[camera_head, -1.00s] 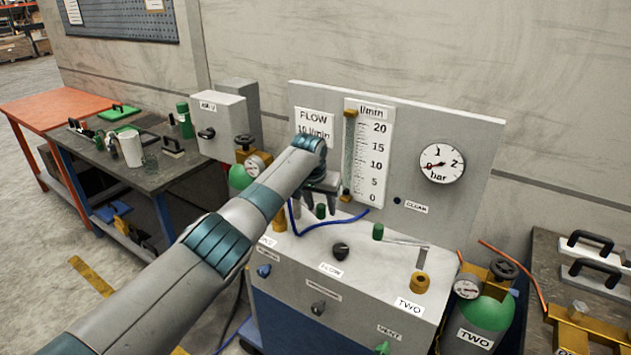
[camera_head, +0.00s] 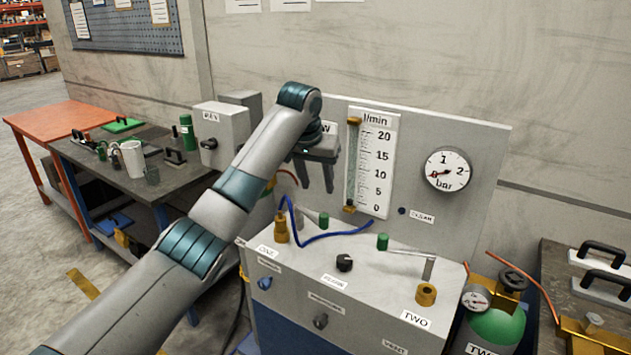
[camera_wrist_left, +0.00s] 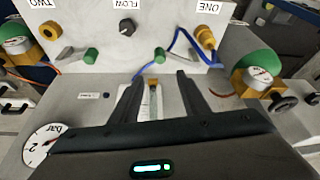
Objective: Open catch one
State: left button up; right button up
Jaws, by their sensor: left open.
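Catch one appears as a grey lever with a green knob (camera_head: 323,219) beside a brass fitting (camera_head: 281,230) labelled ONE on the white cabinet top. In the left wrist view its green knob (camera_wrist_left: 159,54) lies just beyond my fingertips, left of the brass fitting (camera_wrist_left: 205,36). My left gripper (camera_head: 314,188) is open and empty, fingers down, above and apart from the knob; its open fingers also show in the left wrist view (camera_wrist_left: 159,76). A matching lever with green knob (camera_head: 383,241) reaches toward the brass fitting labelled TWO (camera_head: 426,294). My right gripper is out of view.
A blue hose (camera_head: 330,236) loops close by catch one. The upright panel with flow scale (camera_head: 374,165) and bar gauge (camera_head: 447,170) stands behind. A black flow knob (camera_head: 344,263) sits in front. A green cylinder (camera_head: 492,330) stands at right.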

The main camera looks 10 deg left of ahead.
pick_arm(q)
jog(key=shift+v, duration=1.1)
